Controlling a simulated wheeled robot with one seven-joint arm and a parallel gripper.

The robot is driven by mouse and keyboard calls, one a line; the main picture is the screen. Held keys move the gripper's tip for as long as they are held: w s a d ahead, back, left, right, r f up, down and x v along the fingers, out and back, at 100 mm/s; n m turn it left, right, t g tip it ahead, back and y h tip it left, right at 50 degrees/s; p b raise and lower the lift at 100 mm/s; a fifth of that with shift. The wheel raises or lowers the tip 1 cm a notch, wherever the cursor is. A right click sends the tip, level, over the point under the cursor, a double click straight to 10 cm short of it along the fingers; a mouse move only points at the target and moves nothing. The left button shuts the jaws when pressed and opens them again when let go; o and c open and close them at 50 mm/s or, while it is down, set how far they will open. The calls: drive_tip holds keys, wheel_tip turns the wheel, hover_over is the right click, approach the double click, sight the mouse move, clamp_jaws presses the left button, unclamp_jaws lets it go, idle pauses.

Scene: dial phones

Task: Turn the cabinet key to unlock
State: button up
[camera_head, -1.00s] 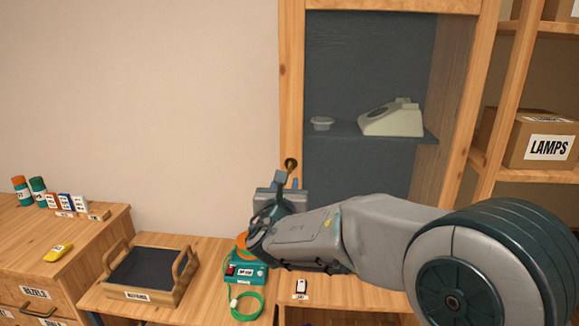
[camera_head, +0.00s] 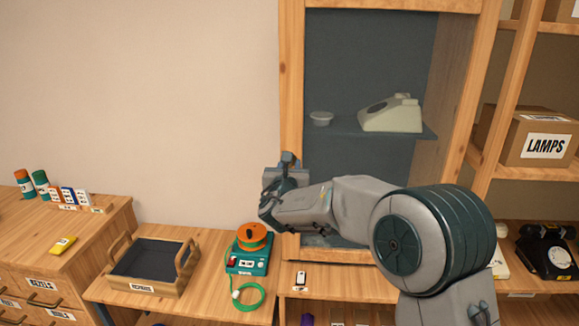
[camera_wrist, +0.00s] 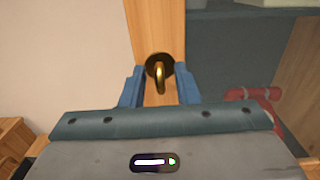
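The wooden cabinet (camera_head: 291,60) stands upright, with a cream phone on a shelf behind its front. In the wrist view, a brass key (camera_wrist: 159,78) sticks out of a round brass lock on the cabinet's wooden upright (camera_wrist: 155,25). My gripper (camera_wrist: 158,88) is open, with one blue finger on each side of the key. Gaps show between the key and both fingers. In the head view, my gripper (camera_head: 287,160) is at the cabinet's left upright and hides the key and lock.
A wooden tray (camera_head: 118,246), a teal device (camera_head: 247,262) with an orange spool, and a green cable loop (camera_head: 248,295) sit on the bench below. Open shelves with a LAMPS box (camera_head: 541,140) stand at right. The wall left of the cabinet is clear.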

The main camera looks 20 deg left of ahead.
clamp_jaws()
drive_tip(key=shift+f+b, duration=0.15)
drive_tip(key=shift+b, duration=0.4)
drive_tip(key=m+b, duration=0.1)
drive_tip(key=b, duration=0.1)
drive_tip(key=m+b, duration=0.1)
drive_tip(key=b, duration=0.2)
drive_tip(key=shift+f, duration=0.3)
drive_tip(key=m+b, duration=1.1)
drive_tip(key=b, duration=0.7)
drive_tip(key=shift+d+m, duration=0.1)
drive_tip(key=shift+m, duration=0.3)
drive_tip(key=shift+r+m+b, duration=0.2)
drive_tip(key=shift+m+b, duration=1.6)
drive_tip(key=shift+m, duration=0.3)
